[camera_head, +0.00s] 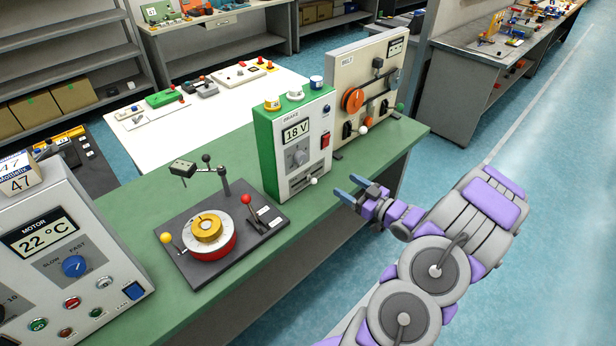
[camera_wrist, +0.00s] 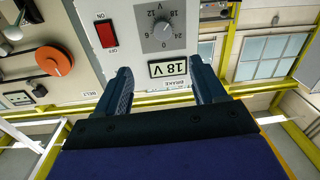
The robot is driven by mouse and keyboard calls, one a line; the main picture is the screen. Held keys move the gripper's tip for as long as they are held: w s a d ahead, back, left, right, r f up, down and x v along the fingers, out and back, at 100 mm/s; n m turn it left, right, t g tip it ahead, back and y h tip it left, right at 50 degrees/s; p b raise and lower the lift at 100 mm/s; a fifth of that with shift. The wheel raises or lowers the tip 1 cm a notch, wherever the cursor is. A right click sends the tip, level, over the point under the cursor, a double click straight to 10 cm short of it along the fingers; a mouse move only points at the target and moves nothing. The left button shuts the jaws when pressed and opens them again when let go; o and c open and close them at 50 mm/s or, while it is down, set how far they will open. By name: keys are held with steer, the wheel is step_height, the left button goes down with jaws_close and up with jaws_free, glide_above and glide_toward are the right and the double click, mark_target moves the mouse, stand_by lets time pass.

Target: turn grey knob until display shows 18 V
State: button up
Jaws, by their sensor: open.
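The grey knob (camera_head: 299,158) is on the front of the green and white BRAKE box, below its display (camera_head: 297,131), which reads 18 V. In the wrist view, which is upside down, the knob (camera_wrist: 162,30) sits by a dial scale marked 12, 18 and 24, and the display (camera_wrist: 168,67) again reads 18 V. My gripper (camera_head: 357,188) is open and empty, to the right of the box and apart from the knob. In the wrist view its two fingers (camera_wrist: 162,92) point toward the box with a clear gap between them.
A BELT panel (camera_head: 366,90) with an orange dial stands right behind the BRAKE box. A red switch (camera_head: 325,140) is beside the knob. A turntable device (camera_head: 209,236) and a MOTOR box (camera_head: 62,245) stand left on the green bench (camera_head: 345,205). The floor at right is clear.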

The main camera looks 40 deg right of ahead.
steer(key=n+b, duration=0.1)
steer(key=n, duration=0.1)
steer(key=b, duration=0.3)
glide_toward(303, 160)
steer(key=w, duration=0.5)
steer(key=w+a, duration=0.1)
steer(key=w, duration=0.2)
steer(key=shift+w, duration=0.2)
steer(key=shift+c, duration=0.4)
steer(key=c, duration=1)
steer(key=shift+p, duration=0.95)
